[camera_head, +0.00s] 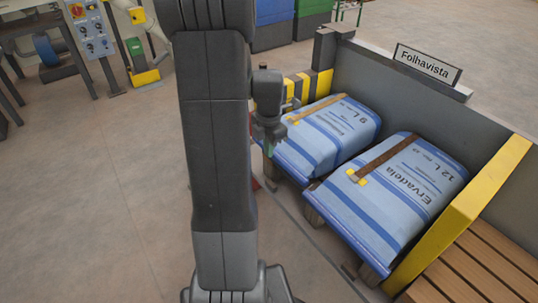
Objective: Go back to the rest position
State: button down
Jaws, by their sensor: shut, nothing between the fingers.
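My gripper (271,135) shows just right of my large dark arm link, pointing down. It is shut with nothing in it. In the picture it overlaps the near left edge of the farther sack (335,128), which is blue and white, marked "9 L", with a brown strap and yellow tabs. I cannot tell whether the gripper touches that sack. A second blue and white sack (405,190), marked "Ervadela" and "12 L", lies nearer, also with a brown strap. My arm link hides part of the scene behind it.
A grey wall with a "Folhavista" sign (427,65) stands behind the sacks. A yellow divider (465,215) separates them from wooden slats (480,270) at lower right. A control panel (90,28) and machinery stand at upper left. The floor (90,200) at left is clear.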

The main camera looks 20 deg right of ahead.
jog(key=shift+r, duration=0.25)
